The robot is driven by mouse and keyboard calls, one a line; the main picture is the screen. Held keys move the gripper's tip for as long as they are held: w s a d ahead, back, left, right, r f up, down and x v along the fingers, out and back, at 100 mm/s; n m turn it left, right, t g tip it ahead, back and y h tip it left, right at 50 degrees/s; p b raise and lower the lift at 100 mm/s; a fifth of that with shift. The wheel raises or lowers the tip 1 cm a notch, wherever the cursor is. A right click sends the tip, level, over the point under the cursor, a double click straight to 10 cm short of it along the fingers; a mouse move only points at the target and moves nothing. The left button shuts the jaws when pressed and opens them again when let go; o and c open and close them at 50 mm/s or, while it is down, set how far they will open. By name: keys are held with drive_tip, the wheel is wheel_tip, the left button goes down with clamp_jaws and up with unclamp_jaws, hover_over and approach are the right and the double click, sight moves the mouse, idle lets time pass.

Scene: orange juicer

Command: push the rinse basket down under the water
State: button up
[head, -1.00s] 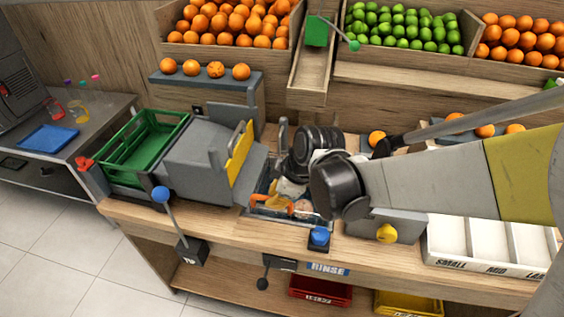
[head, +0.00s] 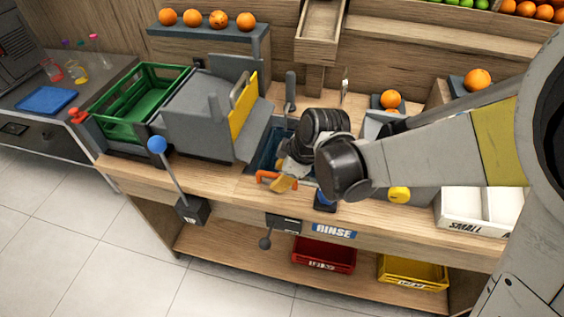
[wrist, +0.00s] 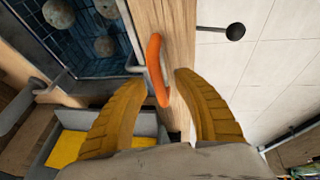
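The rinse basin (head: 262,158) is a dark blue tank set in the counter above the RINSE label, partly hidden by my arm. In the wrist view the basket (wrist: 137,66) shows at the upper left as a grey wire rim, with several dull round fruits inside over dark blue. Its orange handle (wrist: 154,58) sticks out over the wooden counter edge; the handle also shows in the head view (head: 268,176). My gripper (wrist: 158,78) is open, its two yellow fingers on either side of the handle's near end, with a gap visible. I cannot tell whether either finger touches it.
A grey machine with a yellow panel (head: 242,105) and a green crate (head: 133,108) stand left of the basin. A blue-knobbed lever (head: 157,145) rises at the counter front. A black-knobbed lever (wrist: 235,32) projects over the floor. Red (head: 322,256) and yellow (head: 412,273) bins sit below.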

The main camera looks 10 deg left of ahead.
drive_tip(key=shift+r, duration=0.1)
drive_tip(key=v, duration=1.1)
drive_tip(key=shift+d+r, duration=0.15)
drive_tip(key=shift+r, duration=0.2)
drive_tip(key=shift+s+d, duration=0.1)
drive_tip(key=shift+s, duration=0.05)
drive_tip(key=s+d+r+m+t+h, duration=0.1)
drive_tip(key=s+d+m, duration=0.3)
drive_tip(key=d+m, duration=0.4)
drive_tip(key=s+d+r+m+t+h, duration=0.1)
drive_tip(key=s+d+m+t+h, duration=0.2)
drive_tip(key=d+m, duration=0.6)
drive_tip(key=s+d, duration=0.1)
drive_tip(key=d, duration=0.5)
drive_tip(key=shift+s+r+m+t, duration=0.3)
drive_tip(key=shift+s+t, duration=0.1)
